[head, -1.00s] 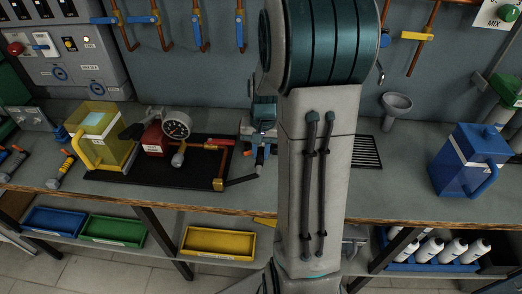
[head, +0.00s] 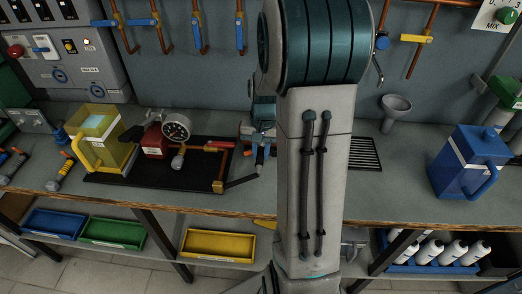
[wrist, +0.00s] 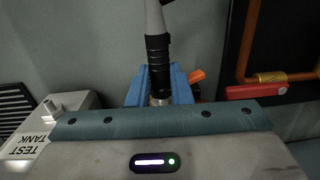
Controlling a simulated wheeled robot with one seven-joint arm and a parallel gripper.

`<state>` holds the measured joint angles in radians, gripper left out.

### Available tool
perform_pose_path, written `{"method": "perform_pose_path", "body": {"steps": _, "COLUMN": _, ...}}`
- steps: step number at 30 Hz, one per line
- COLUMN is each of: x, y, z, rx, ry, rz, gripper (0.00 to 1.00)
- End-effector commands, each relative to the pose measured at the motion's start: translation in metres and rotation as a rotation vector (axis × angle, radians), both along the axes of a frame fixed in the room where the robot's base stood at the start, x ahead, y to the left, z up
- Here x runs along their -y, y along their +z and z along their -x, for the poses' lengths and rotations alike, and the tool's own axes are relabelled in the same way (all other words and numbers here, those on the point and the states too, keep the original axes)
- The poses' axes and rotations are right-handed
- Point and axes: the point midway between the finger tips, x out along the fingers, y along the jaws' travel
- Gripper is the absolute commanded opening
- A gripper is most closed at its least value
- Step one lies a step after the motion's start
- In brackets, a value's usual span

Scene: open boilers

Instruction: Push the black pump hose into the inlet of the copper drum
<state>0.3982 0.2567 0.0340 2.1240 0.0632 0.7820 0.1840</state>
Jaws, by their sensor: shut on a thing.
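A black ribbed sleeve (wrist: 158,60) with a pale tapered part above it stands at the middle of the wrist view; it looks like the end of the pump hose. My gripper's teal and grey body (wrist: 160,128) fills the bottom of that view. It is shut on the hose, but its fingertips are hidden. Blue jaws (wrist: 136,92), apparently of a vice, show just behind the sleeve.
A blue jug (head: 470,165) stands far right. A grey TEST TANK box (wrist: 60,112) shows in the wrist view.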

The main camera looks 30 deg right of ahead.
Motion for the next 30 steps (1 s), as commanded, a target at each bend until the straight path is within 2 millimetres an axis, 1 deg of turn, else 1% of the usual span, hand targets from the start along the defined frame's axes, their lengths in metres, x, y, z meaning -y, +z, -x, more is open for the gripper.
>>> {"method": "perform_pose_path", "body": {"steps": 16, "x": 0.0030, "y": 0.0004, "z": -0.0048, "rx": 0.001, "ry": 0.000, "rz": 0.001, "gripper": 0.00}}
{"method": "perform_pose_path", "body": {"steps": 30, "x": 0.0023, "y": 0.0001, "z": -0.0038, "rx": -0.001, "ry": 0.000, "rz": -0.001, "gripper": 0.00}}
